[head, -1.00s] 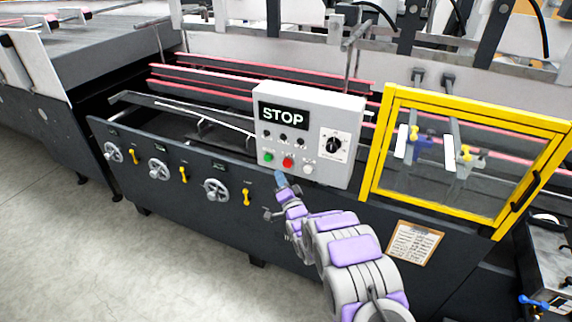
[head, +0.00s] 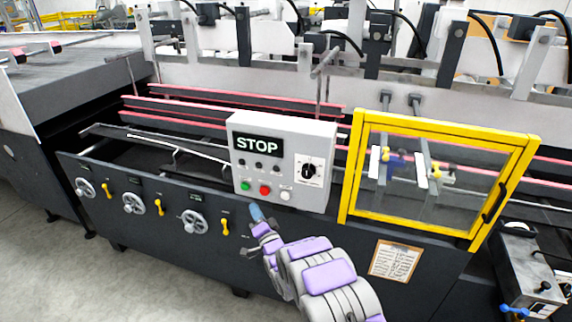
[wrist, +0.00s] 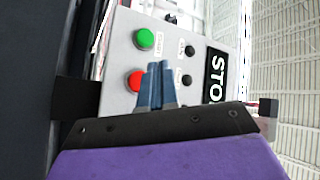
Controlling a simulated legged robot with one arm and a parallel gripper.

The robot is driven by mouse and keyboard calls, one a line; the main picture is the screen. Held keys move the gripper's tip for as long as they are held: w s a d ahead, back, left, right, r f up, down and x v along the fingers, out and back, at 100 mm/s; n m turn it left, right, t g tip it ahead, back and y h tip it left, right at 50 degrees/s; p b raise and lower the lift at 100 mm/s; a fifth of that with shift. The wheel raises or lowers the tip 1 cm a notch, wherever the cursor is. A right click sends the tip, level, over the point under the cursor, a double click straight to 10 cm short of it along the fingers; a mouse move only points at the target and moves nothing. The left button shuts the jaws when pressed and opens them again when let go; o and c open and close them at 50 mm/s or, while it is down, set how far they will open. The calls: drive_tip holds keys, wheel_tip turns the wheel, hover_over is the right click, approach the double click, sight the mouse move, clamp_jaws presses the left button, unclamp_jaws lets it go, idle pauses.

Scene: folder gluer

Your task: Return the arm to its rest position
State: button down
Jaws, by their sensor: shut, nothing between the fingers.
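My gripper (head: 256,213) is at the end of my grey and purple arm, just below the control box (head: 320,150) on the dark machine front. In the wrist view my gripper (wrist: 158,85) has its blue-grey fingers together with nothing between them. They overlap the edge of the red button (wrist: 136,80) in that view. I cannot tell from this how far they are from the box face. The green button (wrist: 145,39) is beside the red one. The box also carries a STOP display (head: 257,145) and a black rotary knob (head: 309,171).
A yellow-framed clear guard (head: 440,125) stands right of the box. Handwheels (head: 134,203) and yellow levers (head: 159,207) stick out of the machine front to the left. A clipboard (head: 394,260) hangs at lower right. Open floor (head: 60,270) lies at lower left.

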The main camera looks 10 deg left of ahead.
drive_tip(key=d+r+g+h, duration=0.2)
drive_tip(key=d+r+h, duration=0.25)
drive_tip(key=d, duration=0.55)
drive_tip(key=d+r+g+h, duration=0.2)
drive_tip(key=d+r+h, duration=0.25)
drive_tip(key=d, duration=0.65)
drive_tip(key=s+d+r+n+g+h, duration=0.1)
drive_tip(key=s+d+r+g+h, duration=0.2)
drive_tip(key=s+d, duration=0.9)
drive_tip(key=s+d+r+n+g, duration=0.1)
drive_tip(key=s+d+g, duration=0.2)
drive_tip(key=s, duration=1)
drive_tip(key=s+d+r+g, duration=0.1)
drive_tip(key=s+d+g, duration=0.2)
drive_tip(key=s, duration=1)
drive_tip(key=s+d+r+n+g+h, duration=0.1)
drive_tip(key=s+d+g, duration=0.2)
drive_tip(key=s, duration=1)
drive_tip(key=shift+s+d+n+g, duration=0.2)
drive_tip(key=shift+s+n+g, duration=0.1)
drive_tip(key=shift+g, duration=0.5)
drive_tip(key=shift+w+d+r, duration=0.1)
